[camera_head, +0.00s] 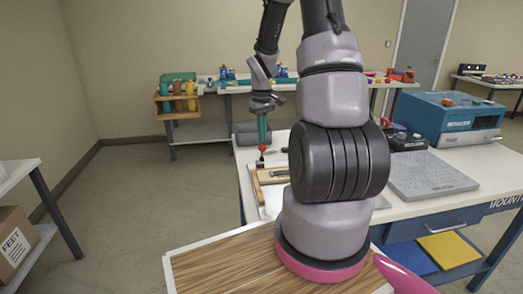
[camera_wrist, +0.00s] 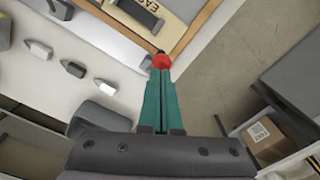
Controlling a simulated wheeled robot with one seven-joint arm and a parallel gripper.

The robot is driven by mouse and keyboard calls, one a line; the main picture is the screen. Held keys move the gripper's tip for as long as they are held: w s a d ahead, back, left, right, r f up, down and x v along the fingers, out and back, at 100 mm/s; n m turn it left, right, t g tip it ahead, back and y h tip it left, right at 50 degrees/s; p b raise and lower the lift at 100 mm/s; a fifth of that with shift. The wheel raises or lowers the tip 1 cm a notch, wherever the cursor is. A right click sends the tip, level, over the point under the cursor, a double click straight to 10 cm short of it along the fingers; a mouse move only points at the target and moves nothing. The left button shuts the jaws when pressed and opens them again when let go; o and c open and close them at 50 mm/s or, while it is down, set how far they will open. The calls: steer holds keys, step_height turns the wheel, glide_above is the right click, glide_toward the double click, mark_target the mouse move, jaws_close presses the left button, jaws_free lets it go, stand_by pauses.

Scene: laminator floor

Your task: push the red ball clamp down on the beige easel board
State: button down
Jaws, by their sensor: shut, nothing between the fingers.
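The red ball clamp (camera_head: 262,148) stands at the near left of the worktable in the head view, at the edge of the beige easel board (camera_head: 274,174). In the wrist view the red ball (camera_wrist: 161,61) shows right at the tips of my gripper, and part of the board (camera_wrist: 185,8) with some lettering shows beyond it. My gripper (camera_head: 263,140) has green fingers, points down and is shut and empty, just above the red ball. In the wrist view its fingers (camera_wrist: 160,75) lie together. I cannot tell whether the tips touch the ball. My arm hides the board's right part.
A blue machine (camera_head: 445,118) and a grey plate (camera_head: 430,174) stand on the right of the worktable (camera_head: 405,209). Small pointed grey pieces (camera_wrist: 72,68) lie beside the board. A cardboard box (camera_head: 14,240) sits on a shelf at the left. Floor is free left of the worktable.

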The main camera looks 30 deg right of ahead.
mark_target(263, 146)
steer(key=shift+f, duration=0.15)
steer(key=shift+f, duration=0.35)
steer(key=shift+f, duration=0.1)
steer(key=shift+s+f, duration=0.1)
steer(key=shift+s+a+f, duration=0.15)
steer(key=shift+s+f, duration=0.35)
steer(key=shift+f, duration=0.15)
steer(key=shift+w+f, duration=0.15)
steer(key=shift+f, duration=0.2)
steer(key=shift+s, duration=0.2)
